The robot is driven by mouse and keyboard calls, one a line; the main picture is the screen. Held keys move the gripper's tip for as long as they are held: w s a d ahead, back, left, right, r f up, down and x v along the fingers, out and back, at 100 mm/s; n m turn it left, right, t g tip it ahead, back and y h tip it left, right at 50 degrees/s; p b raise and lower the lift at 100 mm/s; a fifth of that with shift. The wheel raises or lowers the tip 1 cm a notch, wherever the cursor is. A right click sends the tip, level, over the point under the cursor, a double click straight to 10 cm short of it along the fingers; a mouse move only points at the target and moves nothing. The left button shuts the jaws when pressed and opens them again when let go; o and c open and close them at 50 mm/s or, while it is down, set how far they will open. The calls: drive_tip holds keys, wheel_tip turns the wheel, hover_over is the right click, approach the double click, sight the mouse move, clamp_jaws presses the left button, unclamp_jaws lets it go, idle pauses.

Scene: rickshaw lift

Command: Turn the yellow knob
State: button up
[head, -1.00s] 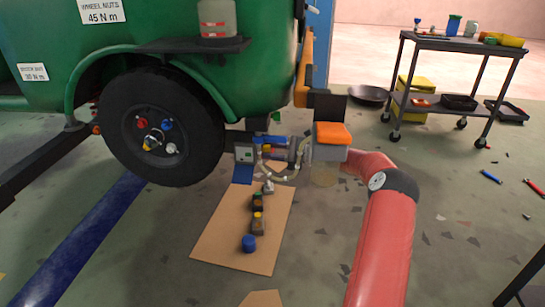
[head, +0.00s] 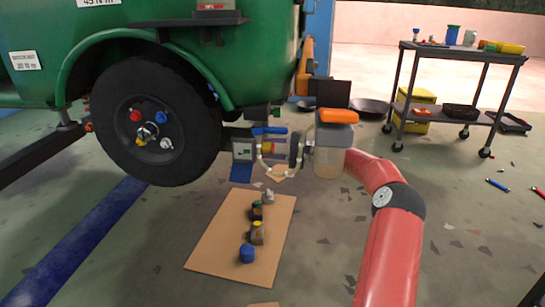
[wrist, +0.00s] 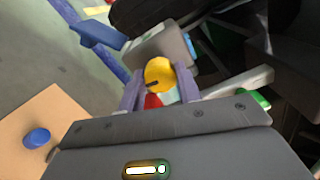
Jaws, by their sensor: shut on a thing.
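The yellow knob (wrist: 160,74) is a round disc with a short dark mark, in the upper middle of the wrist view. My gripper (wrist: 159,84) has its two purple-grey fingers shut on it, one on each side. A red part (wrist: 153,101) shows between the fingers just below the knob. Behind the knob is a grey box (wrist: 168,43), with a blue lever (wrist: 97,34) to its left. In the head view my gripper (head: 268,148) reaches leftward to the grey box (head: 243,149) beside the wheel; the knob is hard to make out there.
The green vehicle's wheel (head: 155,127) stands left of the box. A cardboard sheet (head: 215,247) on the floor holds several small items, including a blue cap (head: 247,254). A tool cart (head: 460,51) stands at back right. The floor on the right is mostly open.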

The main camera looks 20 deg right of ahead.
drive_tip(key=n+b, duration=0.1)
drive_tip(key=n, duration=0.1)
drive_tip(key=n+b, duration=0.2)
drive_tip(key=shift+f+n, duration=0.2)
drive_tip(key=shift+n, duration=0.2)
drive_tip(key=n+b, duration=0.1)
drive_tip(key=n, duration=0.4)
drive_tip(key=shift+r+n, duration=0.1)
drive_tip(key=shift+n, duration=0.2)
drive_tip(key=o, duration=1)
drive_tip(key=p+v, duration=0.1)
drive_tip(key=v, duration=0.6)
drive_tip(key=shift+d, duration=0.35)
drive_tip(key=shift+s+d+r, duration=0.1)
drive_tip(key=shift+s, duration=0.05)
